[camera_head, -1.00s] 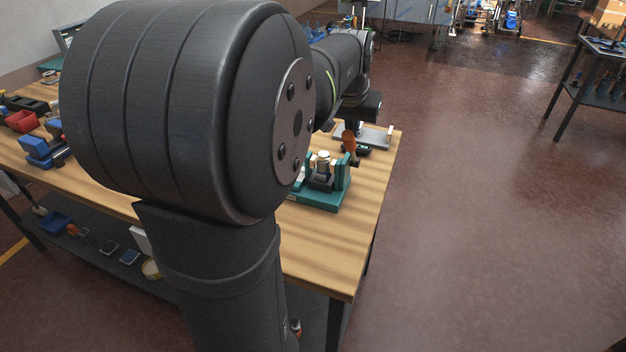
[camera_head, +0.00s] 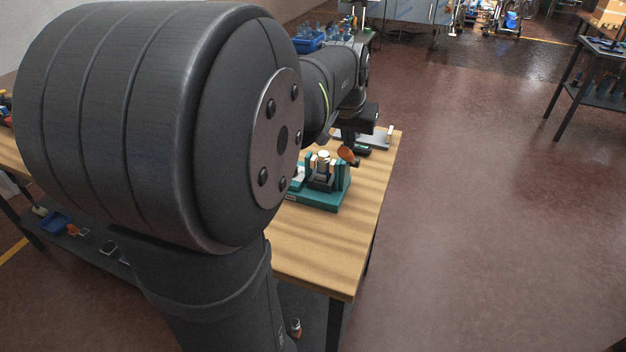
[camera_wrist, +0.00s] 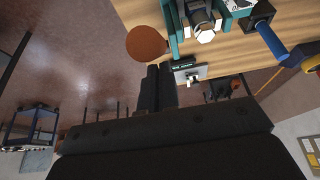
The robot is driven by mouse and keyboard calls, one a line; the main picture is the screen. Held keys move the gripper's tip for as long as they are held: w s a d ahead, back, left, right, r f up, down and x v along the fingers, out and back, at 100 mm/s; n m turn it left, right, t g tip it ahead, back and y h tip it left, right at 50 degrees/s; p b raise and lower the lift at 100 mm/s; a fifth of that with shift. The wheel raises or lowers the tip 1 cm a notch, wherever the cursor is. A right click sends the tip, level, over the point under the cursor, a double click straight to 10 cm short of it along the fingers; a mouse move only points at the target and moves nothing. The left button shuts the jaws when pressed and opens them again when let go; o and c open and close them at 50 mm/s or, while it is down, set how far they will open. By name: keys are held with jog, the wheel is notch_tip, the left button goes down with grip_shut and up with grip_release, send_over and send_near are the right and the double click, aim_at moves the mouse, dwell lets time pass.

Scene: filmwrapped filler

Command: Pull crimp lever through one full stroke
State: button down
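The teal crimp fixture (camera_head: 320,199) stands near the right edge of the wooden bench, with a white-topped part in its middle. Its lever has an orange-brown handle (camera_head: 347,153), which leans at the fixture's back right. In the wrist view the handle shows end-on as a round brown knob (camera_wrist: 147,43), with the fixture (camera_wrist: 172,30) to its right. My gripper's two dark fingers (camera_wrist: 158,68) lie close together, with nothing visible between them. Their tips are just beside the knob; I cannot tell whether they touch it.
A grey device (camera_head: 378,139) with a small upright post stands on the bench (camera_head: 325,255) behind the fixture. A blue-handled tool (camera_wrist: 270,40) lies on the bench in the wrist view. The bench front is clear. My large arm link hides the bench's left part.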

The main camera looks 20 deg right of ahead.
aim_at(343, 160)
jog(key=shift+s+a+f, duration=0.45)
jog(key=shift+s+a+f, duration=0.5)
jog(key=shift+f, duration=0.25)
jog(key=shift+s+a+f, duration=0.1)
jog(key=shift+s+a+f, duration=0.2)
jog(key=shift+f, duration=0.2)
jog(key=shift+s+a+f, duration=0.2)
jog(key=shift+f, duration=0.15)
